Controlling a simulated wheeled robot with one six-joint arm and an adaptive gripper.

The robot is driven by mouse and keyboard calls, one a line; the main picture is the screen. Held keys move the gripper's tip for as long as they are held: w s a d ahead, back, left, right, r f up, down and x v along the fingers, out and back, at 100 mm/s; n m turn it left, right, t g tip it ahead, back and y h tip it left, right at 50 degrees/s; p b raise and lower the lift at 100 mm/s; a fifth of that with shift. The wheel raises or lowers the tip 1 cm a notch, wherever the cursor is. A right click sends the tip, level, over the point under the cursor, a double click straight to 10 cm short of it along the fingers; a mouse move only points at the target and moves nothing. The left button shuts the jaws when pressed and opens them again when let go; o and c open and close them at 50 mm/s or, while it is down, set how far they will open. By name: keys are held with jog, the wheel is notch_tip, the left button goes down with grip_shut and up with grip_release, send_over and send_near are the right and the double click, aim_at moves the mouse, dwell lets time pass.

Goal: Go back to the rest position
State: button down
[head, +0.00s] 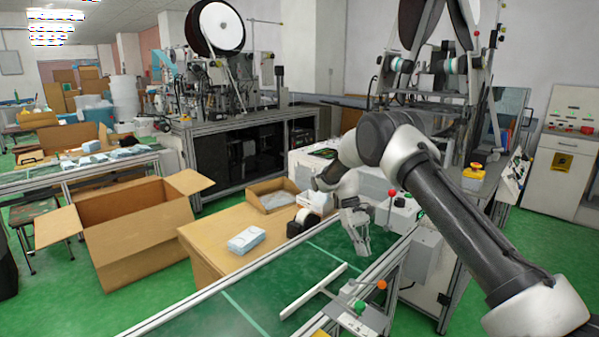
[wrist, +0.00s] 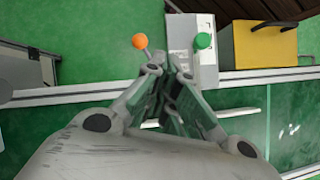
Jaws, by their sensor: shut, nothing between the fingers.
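My gripper (head: 361,248) hangs pointing down over the green conveyor belt (head: 290,278), near its far right part. Its fingers are together with nothing between them. In the wrist view my gripper (wrist: 170,75) shows at the centre, its tips close to a small control box (wrist: 190,40) with an orange and a green knob. My arm reaches in from the right side of the head view.
A wooden table (head: 205,237) beside the belt holds a pack of masks (head: 246,240), a tape dispenser (head: 303,222) and a shallow carton (head: 268,200). A large open cardboard box (head: 140,245) stands at left. Machines stand behind. Green floor is free at lower left.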

jog(key=s+d+r+m+t+y, duration=0.1)
jog(key=s+d+r, duration=0.3)
jog(key=s+r, duration=0.45)
jog(key=s+d+r+m+t+y, duration=0.15)
jog(key=s+d+r, duration=0.35)
jog(key=r, duration=0.6)
jog(key=s+d+r+m+t, duration=0.15)
jog(key=s+r, duration=0.25)
jog(key=s, duration=0.4)
jog(key=s+d+r+t, duration=0.3)
jog(key=s+r, duration=0.1)
jog(key=s, duration=0.5)
jog(key=s+d+r+m+t, duration=0.1)
jog(key=s+d+r+t, duration=0.2)
jog(key=s, duration=0.5)
jog(key=w+a+f+m+g+y, duration=0.15)
jog(key=w+f+m+g, duration=0.25)
jog(key=w+f, duration=1.25)
jog(key=w+a+f+m+g, duration=0.2)
jog(key=w+f+m+g, duration=0.15)
jog(key=w+f, duration=1.25)
jog(key=w+r+m+t, duration=0.1)
jog(key=w+r+m, duration=0.15)
jog(key=w, duration=0.35)
notch_tip(320, 180, down, 10)
jog(key=s+a, duration=0.1)
jog(key=a, duration=0.1)
jog(key=shift+s+a+y, duration=0.2)
jog(key=shift+y, duration=0.2)
